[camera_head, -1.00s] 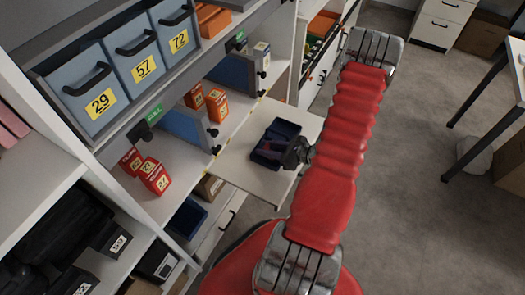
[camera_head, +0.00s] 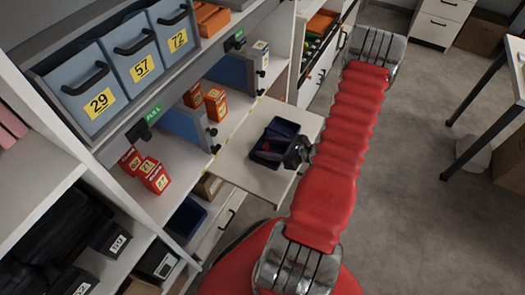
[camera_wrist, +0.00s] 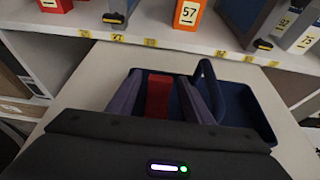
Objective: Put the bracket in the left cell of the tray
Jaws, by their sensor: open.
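The dark blue tray (camera_head: 287,127) with a raised handle sits on the pulled-out pale board; its right part shows in the wrist view (camera_wrist: 262,118). A red piece (camera_wrist: 158,97), which looks like the bracket, stands in the left part of the tray in the wrist view. My gripper (camera_wrist: 162,84) is open, with one finger on each side of the red piece. I cannot tell whether either finger touches it. In the head view my gripper (camera_head: 297,152) is at the tray's right edge. The lower end of the red piece is hidden by my gripper body.
Orange-red numbered cartons (camera_head: 215,103) stand on the shelf behind the board, with more cartons (camera_head: 153,175) at its left. Grey-blue numbered bins (camera_head: 133,57) are above. The board (camera_head: 240,170) is bare left of the tray. A table (camera_head: 500,90) stands far right.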

